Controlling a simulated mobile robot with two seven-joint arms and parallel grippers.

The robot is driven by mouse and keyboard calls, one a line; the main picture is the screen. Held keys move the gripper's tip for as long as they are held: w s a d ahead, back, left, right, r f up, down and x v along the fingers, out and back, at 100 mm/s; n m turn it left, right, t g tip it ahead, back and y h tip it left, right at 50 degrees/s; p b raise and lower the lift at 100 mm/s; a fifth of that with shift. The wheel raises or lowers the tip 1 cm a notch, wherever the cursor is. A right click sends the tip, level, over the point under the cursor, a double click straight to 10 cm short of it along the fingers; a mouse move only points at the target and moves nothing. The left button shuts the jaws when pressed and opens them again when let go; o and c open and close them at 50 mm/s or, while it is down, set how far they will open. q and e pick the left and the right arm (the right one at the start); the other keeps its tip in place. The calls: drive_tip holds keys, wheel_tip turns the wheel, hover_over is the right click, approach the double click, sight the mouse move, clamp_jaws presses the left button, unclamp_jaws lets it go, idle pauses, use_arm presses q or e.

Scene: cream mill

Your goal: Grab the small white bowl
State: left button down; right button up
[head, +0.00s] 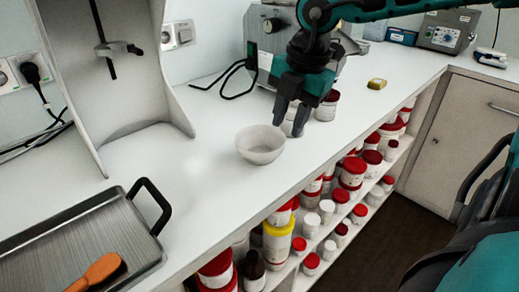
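The small white bowl (258,154) stands upright on the white countertop, near its front edge. My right gripper (289,128) points down just to the right of the bowl and slightly behind its right rim. Its two dark fingers look apart, with the bowl outside them. A pale grey jar or similar shape shows behind and between the fingertips, partly hidden by them. Whether the left finger touches the bowl's rim is hard to tell. My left gripper is not in view.
A metal tray (92,232) with a black handle holds an orange-handled tool (97,272) at lower left. A red-lidded jar (327,108) stands right of the gripper. Machines and a yellow item (377,84) sit farther back. Shelves below hold several jars. Counter left of the bowl is clear.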

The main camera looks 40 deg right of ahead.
sight(280, 147)
drive_tip(key=shift+w+a+f, duration=0.1)
drive_tip(key=shift+w+f, duration=0.1)
drive_tip(key=shift+f, duration=0.8)
drive_tip(key=shift+w+a+f, duration=0.1)
drive_tip(key=shift+w+f, duration=0.15)
drive_tip(key=shift+f, duration=0.8)
drive_tip(key=shift+w+a+f, duration=0.1)
drive_tip(key=shift+w+f, duration=0.1)
drive_tip(key=shift+f, duration=0.8)
clamp_jaws()
